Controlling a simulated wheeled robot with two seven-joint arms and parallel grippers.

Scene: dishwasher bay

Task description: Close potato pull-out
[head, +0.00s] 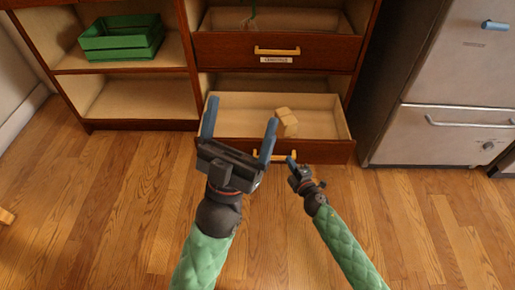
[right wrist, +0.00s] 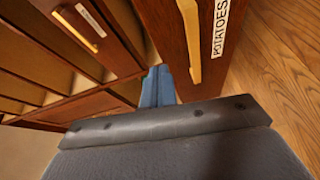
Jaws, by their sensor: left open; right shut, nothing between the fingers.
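The potato pull-out (head: 320,152) is the lower drawer, pulled open, with tan blocks (head: 286,122) inside. Its front, with a yellow handle (right wrist: 192,38) and a POTATOES label (right wrist: 220,26), shows in the right wrist view. My left gripper (head: 242,112) is open and empty; in the head view it overlaps the drawer's left part, and I cannot tell whether it touches. My right gripper (head: 291,160) is shut and empty at the right end of the handle. Its blue fingers (right wrist: 158,88) show beside the drawer front; contact is unclear. The left gripper partly hides the drawer front.
Above is another drawer (head: 320,50) with a yellow handle and a label, also pulled out somewhat. A green crate (head: 121,44) stands on the left shelf. A steel appliance (head: 425,140) stands to the right. The wooden floor (head: 110,210) in front is clear.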

